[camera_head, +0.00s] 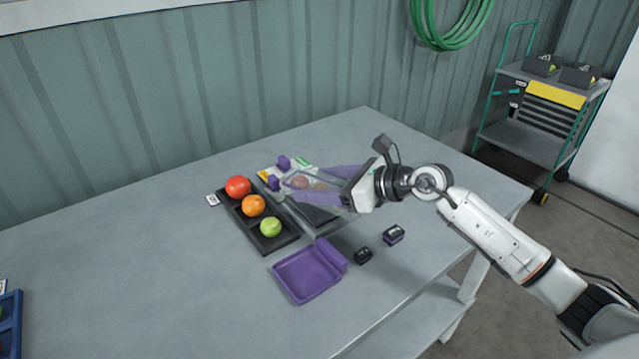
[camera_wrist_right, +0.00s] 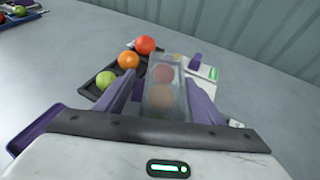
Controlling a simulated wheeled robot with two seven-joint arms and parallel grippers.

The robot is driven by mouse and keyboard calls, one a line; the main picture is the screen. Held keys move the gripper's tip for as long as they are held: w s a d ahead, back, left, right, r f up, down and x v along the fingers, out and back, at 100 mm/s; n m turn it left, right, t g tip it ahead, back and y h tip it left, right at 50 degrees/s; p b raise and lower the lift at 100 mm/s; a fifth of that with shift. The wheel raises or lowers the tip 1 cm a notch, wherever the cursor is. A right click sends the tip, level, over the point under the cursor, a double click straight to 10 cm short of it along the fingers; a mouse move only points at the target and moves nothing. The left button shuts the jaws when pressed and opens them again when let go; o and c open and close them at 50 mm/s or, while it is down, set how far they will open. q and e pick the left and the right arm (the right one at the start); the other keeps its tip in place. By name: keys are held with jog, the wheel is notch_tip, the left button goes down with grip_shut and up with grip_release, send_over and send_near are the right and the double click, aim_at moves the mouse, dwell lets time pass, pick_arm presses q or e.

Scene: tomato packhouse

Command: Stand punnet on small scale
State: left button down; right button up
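The punnet (camera_head: 296,181) is a clear box with reddish tomatoes inside. It also shows in the right wrist view (camera_wrist_right: 166,90), between the purple fingers of my right gripper (camera_head: 318,184). The fingers lie along its two sides and appear closed on it. The punnet is over the back part of the table; whether its base touches anything is hidden. My left gripper is not in view.
A black tray (camera_head: 284,242) holds red, orange and green tomatoes. A purple tray (camera_head: 306,277) and two small dark items, one here (camera_head: 363,255), lie in front.

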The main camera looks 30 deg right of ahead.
jog(key=shift+o, duration=1.3)
jog(key=shift+r, duration=0.1)
jog(key=shift+r, duration=0.15)
jog(key=shift+s+d, duration=0.2)
jog(key=shift+s, duration=0.1)
jog(key=v, duration=1.1)
jog(key=shift+s+b, duration=0.2)
jog(key=shift+b, duration=0.15)
